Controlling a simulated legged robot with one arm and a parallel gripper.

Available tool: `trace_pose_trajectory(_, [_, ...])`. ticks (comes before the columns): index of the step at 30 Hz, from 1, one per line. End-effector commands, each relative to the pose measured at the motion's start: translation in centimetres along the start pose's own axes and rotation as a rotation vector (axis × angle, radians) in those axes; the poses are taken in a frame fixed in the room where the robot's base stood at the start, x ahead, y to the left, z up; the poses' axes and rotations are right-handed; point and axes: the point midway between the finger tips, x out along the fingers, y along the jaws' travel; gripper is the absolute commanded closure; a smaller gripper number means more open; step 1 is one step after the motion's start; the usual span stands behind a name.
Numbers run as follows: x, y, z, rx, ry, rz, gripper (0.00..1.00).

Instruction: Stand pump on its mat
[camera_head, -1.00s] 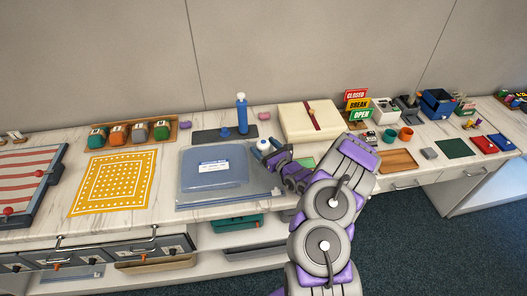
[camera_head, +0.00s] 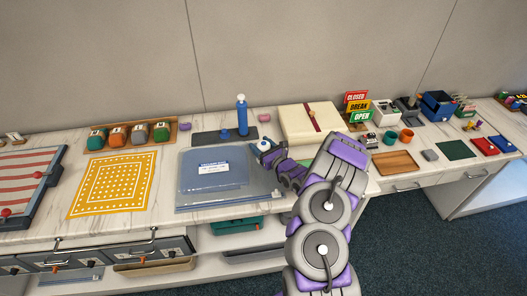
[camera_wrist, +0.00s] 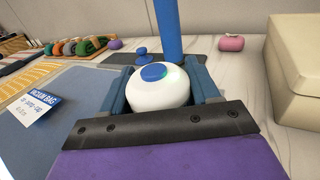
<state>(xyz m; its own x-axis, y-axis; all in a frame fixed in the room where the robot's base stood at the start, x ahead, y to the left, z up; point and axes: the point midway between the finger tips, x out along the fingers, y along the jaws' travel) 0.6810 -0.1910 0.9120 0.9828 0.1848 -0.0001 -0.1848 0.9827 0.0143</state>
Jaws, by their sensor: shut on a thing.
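My gripper (camera_wrist: 167,90) is shut on a white rounded body (camera_wrist: 158,92) with a blue disc on top, possibly the pump. In the head view this white body (camera_head: 264,145) shows at the right edge of the vacuum bag; its underside is hidden, so I cannot tell what it touches. A dark blue-grey mat (camera_head: 205,137) lies behind the bag. On it stand a tall blue cylinder (camera_head: 241,116) with a pale top and a small blue knob (camera_head: 225,133). The cylinder (camera_wrist: 167,30) rises just behind the held body in the wrist view.
The vacuum bag (camera_head: 186,197) lies flat in front of the mat. A cream box (camera_head: 295,122) stands right of the mat. Pink (camera_head: 264,117) and purple (camera_head: 185,126) lumps lie near the back. The mat's left part is bare.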

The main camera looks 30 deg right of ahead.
Motion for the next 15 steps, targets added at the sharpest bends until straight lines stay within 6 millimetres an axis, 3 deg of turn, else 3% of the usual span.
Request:
trace_pose_trajectory(7, [-0.01,0.00,-0.02,0.000,0.000,0.000,0.85])
trace_pose_trajectory(15, [0.00,0.01,0.37,0.000,0.000,0.000,0.85])
